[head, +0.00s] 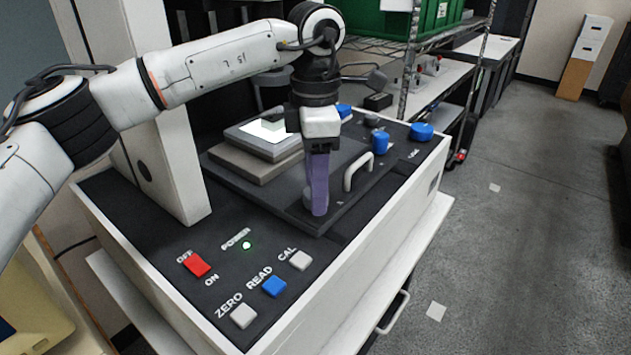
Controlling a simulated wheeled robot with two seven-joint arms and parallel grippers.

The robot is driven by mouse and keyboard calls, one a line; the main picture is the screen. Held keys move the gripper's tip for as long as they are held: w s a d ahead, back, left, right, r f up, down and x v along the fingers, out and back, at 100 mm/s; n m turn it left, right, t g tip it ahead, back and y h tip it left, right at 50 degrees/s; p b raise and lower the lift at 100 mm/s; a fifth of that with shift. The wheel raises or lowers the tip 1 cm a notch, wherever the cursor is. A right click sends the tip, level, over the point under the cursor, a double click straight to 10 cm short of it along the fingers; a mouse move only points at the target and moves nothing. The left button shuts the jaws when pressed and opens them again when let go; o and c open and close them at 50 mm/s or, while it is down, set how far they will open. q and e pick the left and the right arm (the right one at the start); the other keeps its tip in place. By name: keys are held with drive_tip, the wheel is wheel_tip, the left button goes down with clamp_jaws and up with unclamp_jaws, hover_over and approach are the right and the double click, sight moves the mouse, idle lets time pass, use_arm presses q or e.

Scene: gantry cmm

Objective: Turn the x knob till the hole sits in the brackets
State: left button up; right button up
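My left gripper (318,190) points straight down over the front corner of the machine's dark raised plate (270,203). Its purple fingers overlap in the head view, so I cannot tell whether they are open or shut. A small dark round piece shows by the fingertips; I cannot tell whether they touch it. Blue knobs stand on the right side of the machine: one at the far right corner (421,131), one nearer the handle (380,142). Which is the x knob is not readable. No hole or brackets can be made out. My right gripper is out of view.
A pale handle (357,171) stands right of my gripper. A stage with a bright white patch (265,130) lies behind left. The front panel has a red switch (196,264), a blue button (274,286) and a green light (246,245). A wire rack (410,50) stands behind.

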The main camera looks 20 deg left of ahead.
use_arm(q)
wheel_tip(320, 180, up, 10)
drive_tip(key=shift+r, duration=0.15)
idle(0.4)
drive_tip(key=shift+s, duration=0.1)
idle(0.3)
